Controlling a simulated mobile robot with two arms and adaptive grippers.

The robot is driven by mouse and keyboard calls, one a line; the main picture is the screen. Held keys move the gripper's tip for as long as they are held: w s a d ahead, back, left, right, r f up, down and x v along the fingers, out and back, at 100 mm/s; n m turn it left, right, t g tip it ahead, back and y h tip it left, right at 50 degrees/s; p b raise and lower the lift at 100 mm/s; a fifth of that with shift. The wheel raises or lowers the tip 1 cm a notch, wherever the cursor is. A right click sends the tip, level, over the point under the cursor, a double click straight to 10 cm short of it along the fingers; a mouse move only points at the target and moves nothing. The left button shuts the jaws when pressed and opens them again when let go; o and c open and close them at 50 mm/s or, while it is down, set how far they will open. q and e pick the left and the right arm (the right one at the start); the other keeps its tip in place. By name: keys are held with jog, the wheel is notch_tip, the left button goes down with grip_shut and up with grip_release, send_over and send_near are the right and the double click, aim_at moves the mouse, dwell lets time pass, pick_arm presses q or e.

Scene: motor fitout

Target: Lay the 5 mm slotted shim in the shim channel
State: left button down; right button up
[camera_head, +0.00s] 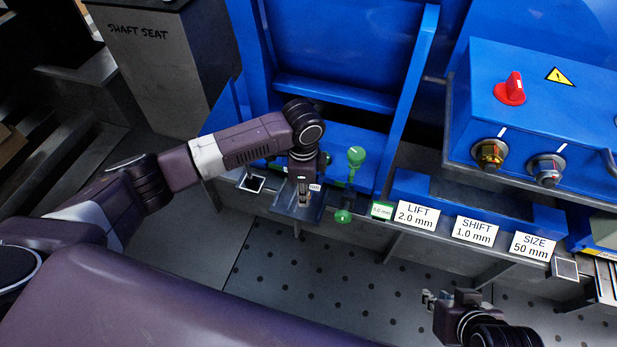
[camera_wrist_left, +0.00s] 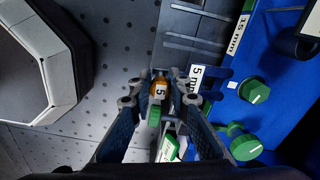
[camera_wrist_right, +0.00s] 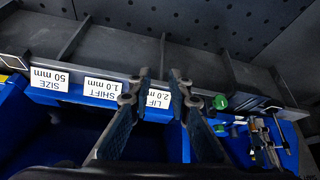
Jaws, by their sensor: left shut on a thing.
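My left gripper (camera_head: 303,198) points down over a small dark metal tray (camera_head: 283,209) on the front of the blue machine. In the left wrist view, the left gripper (camera_wrist_left: 161,76) is shut on a small orange piece marked 5 (camera_wrist_left: 159,91), taken as the 5 mm shim. Its slot is hidden by the fingers, and I cannot tell whether it touches the surface below. A white 5 mm label (camera_wrist_left: 196,76) is beside it. I cannot make out the shim channel for certain. My right gripper (camera_head: 437,298) is open and empty; its parted fingers show in its wrist view (camera_wrist_right: 161,75).
Green knobs (camera_head: 356,157) stand close right of the left gripper. Labels LIFT 2.0 mm (camera_head: 416,215), SHIFT 1.0 mm (camera_head: 474,231) and SIZE 50 mm (camera_head: 533,245) line the front edge. A blue control box (camera_head: 570,95) is at upper right. The perforated floor (camera_head: 330,275) is clear.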

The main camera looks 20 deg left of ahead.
aim_at(304, 215)
pick_arm(q)
jog(key=shift+w+f+m, duration=0.15)
jog(key=shift+f+m, duration=0.15)
pick_arm(e)
jog(key=shift+s+d+f, duration=0.15)
jog(key=shift+s+f, duration=0.05)
jog(key=shift+s, duration=0.3)
pick_arm(q)
jog(key=shift+r, duration=0.1)
pick_arm(e)
jog(key=shift+s+g, duration=0.15)
jog(key=shift+g, duration=0.15)
